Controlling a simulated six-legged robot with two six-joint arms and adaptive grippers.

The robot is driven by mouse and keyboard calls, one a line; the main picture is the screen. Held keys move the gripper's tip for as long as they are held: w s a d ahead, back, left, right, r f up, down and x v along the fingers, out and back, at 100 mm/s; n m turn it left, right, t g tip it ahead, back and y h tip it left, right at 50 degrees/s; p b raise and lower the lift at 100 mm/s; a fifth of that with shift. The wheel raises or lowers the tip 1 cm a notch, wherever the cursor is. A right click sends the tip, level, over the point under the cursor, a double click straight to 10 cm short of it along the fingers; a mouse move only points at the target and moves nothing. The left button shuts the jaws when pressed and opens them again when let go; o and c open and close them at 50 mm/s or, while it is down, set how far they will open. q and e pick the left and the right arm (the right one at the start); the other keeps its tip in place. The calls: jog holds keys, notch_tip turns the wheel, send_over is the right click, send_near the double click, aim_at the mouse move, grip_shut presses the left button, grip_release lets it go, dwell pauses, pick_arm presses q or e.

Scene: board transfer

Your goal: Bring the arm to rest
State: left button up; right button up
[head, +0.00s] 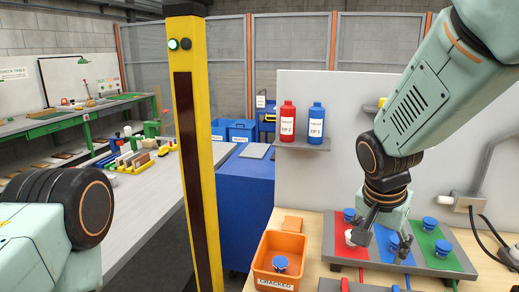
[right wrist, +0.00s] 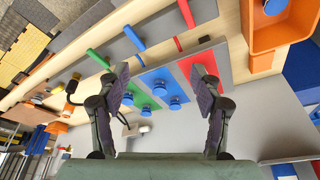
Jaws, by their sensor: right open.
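My right gripper (head: 379,243) is open over the board with red, blue and green fields (head: 413,262) in the head view. In the right wrist view its two fingers (right wrist: 163,95) are spread wide, with nothing held between them. Several blue round pieces stand on the board, among them one on the green field (head: 443,248); blue pieces (right wrist: 160,88) also show beyond the fingers in the wrist view. Part of the board is hidden behind the gripper. My left arm shows at the lower left of the head view, but its gripper is out of frame.
An orange bin (head: 262,260) left of the board holds a blue piece (head: 280,264). A red bottle (head: 287,121) and a blue bottle (head: 316,122) stand on a shelf behind. A yellow post (head: 187,70) rises left of the table. Cables hang at the right.

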jog(key=s+f+n+y+b, duration=0.15)
jog(key=s+f, duration=0.25)
jog(key=f, duration=0.5)
jog(key=s+a+f+n+g+b, duration=0.15)
jog(key=s+f, duration=0.25)
jog(key=f, duration=0.5)
jog(key=s+d+f+n+y+b, duration=0.15)
jog(key=s+f, duration=0.25)
jog(key=f, duration=0.5)
jog(key=s+f+n+b, duration=0.2)
jog(key=s+f, duration=0.4)
jog(key=s, duration=0.3)
jog(key=s+f+n+b, duration=0.2)
jog(key=s+f+b, duration=0.1)
jog(key=s+f, duration=0.4)
jog(key=s+g, duration=0.1)
jog(key=s, duration=0.2)
jog(key=shift+s+a+f+h, duration=0.2)
jog(key=shift+a+h, duration=0.05)
jog(key=shift+h, duration=0.05)
